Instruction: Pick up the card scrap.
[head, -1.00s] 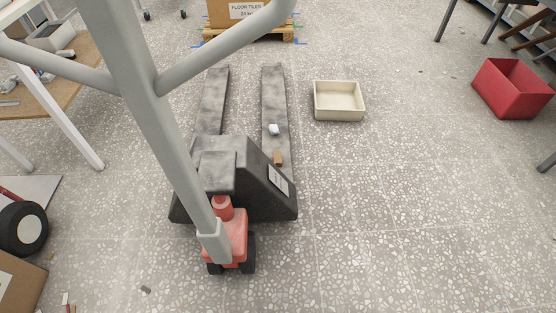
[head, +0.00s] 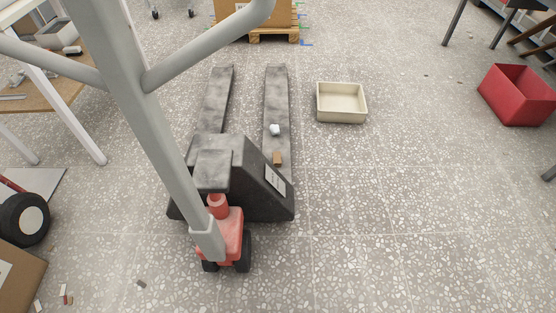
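A small brown piece (head: 278,158), which looks like the card scrap, lies on the right fork (head: 277,95) of a pallet truck (head: 235,180), close to the truck's black body. A small pale crumpled piece (head: 275,130) lies a little farther along the same fork. Neither of my grippers is in view. Nothing touches the brown piece except the fork under it.
The truck's thick grey handle (head: 150,110) crosses the left of the view. A cream tray (head: 341,117) stands on the floor right of the forks, and a red bin (head: 515,100) farther right. A wheel (head: 25,220) and cardboard box (head: 15,275) are lower left. Right-hand floor is mostly clear.

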